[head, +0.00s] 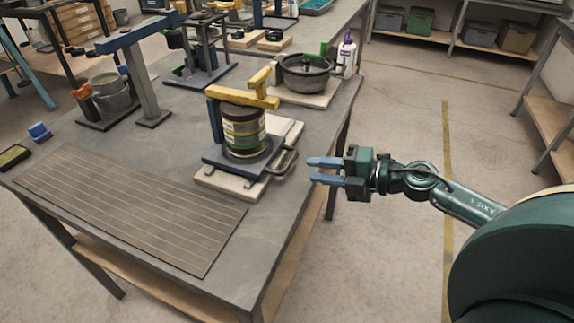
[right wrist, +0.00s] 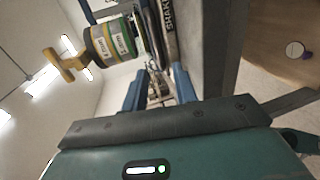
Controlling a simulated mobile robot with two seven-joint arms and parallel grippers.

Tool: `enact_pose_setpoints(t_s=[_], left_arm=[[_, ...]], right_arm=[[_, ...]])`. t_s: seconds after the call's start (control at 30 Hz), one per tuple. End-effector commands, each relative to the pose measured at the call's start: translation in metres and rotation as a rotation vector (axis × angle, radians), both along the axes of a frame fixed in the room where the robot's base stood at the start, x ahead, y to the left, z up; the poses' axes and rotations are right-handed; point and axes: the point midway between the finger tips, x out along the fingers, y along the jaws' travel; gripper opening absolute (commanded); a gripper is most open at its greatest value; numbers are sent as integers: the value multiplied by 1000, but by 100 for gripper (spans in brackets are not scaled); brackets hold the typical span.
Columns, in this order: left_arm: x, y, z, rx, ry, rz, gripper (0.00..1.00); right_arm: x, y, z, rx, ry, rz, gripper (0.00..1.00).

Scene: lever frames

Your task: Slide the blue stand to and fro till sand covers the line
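The blue stand (head: 213,158) sits on a pale base board (head: 228,184) near the table's right edge. It carries a dark jar (head: 243,132) with cream and green label bands, under a yellow clamp bar (head: 240,96). The jar (right wrist: 112,42) and clamp (right wrist: 66,64) also show in the right wrist view. A metal handle (head: 286,163) juts from the stand's right side. My right gripper (head: 313,169) is open and empty, just right of the handle and apart from it, fingers pointing at it. I cannot make out sand or a line. My left gripper is out of view.
A slatted grey mat (head: 130,205) covers the table's front left. A dark lidded pot (head: 305,74) and a white bottle (head: 347,54) stand behind the stand. A blue-topped post (head: 145,95) and a grey bucket (head: 112,92) are at left. Floor right of the table is clear.

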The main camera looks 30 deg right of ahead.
Motion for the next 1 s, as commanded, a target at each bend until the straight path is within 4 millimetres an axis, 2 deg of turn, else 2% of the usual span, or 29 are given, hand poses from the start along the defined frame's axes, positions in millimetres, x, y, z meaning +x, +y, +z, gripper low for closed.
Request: enact_pose_setpoints(t_s=[0.3,0.5,0.93,1.0], left_arm=[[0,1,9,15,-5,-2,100],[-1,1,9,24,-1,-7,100],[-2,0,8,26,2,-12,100],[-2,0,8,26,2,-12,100]], right_arm=[[36,31,-7,4,-3,-2,28],[53,46,-14,3,-2,-1,28],[59,52,-17,1,1,0,28],[59,52,-17,1,1,0,23]])
